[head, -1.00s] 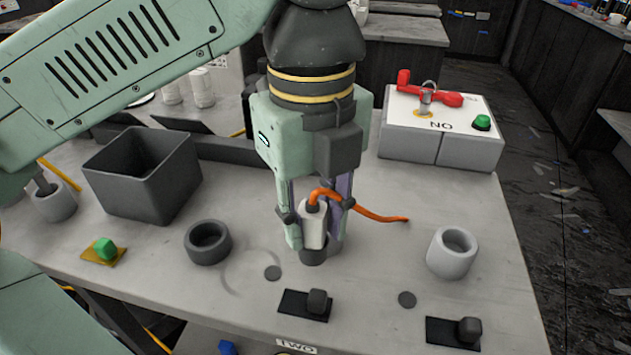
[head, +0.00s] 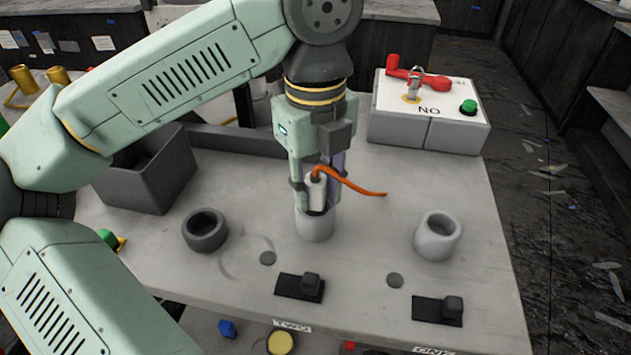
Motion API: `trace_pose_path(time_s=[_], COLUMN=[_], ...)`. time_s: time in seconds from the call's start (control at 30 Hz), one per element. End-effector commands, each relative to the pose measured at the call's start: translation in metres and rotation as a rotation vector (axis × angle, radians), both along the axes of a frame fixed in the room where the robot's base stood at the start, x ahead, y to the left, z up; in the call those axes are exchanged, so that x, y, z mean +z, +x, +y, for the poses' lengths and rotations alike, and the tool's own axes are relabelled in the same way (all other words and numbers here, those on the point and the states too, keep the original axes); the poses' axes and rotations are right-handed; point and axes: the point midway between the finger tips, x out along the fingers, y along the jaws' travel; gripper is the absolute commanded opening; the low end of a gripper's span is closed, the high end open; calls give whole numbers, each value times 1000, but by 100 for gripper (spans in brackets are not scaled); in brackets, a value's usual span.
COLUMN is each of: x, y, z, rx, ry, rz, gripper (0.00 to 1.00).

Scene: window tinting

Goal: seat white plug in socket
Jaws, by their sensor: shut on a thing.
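The white plug (head: 317,192) is upright between the fingers of my gripper (head: 317,200), which is shut on it. An orange cord (head: 350,183) leaves its dark top and runs right. A light grey round socket (head: 315,227) stands on the worktop directly below the plug. The plug's lower end is at the socket's mouth and hides most of the opening. I cannot tell how far inside it is.
A dark ring-shaped holder (head: 205,231) stands left and an empty light grey holder (head: 438,238) right on the worktop (head: 365,235). Two dark switches, one here (head: 301,287), line the front. A dark bin (head: 150,185) is behind left, and a "NO" box (head: 425,125) behind right.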

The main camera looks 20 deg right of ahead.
Motion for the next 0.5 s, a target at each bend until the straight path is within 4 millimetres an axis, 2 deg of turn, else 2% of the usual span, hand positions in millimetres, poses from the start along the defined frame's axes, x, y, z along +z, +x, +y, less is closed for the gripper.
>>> trace_pose_path(time_s=[0.17,0.2,0.5], x=[-5,-4,-3], y=[0,0,0], z=[0,0,0], rx=[0,0,0], ry=[0,0,0], rz=[-1,0,0], gripper=[0,29,47])
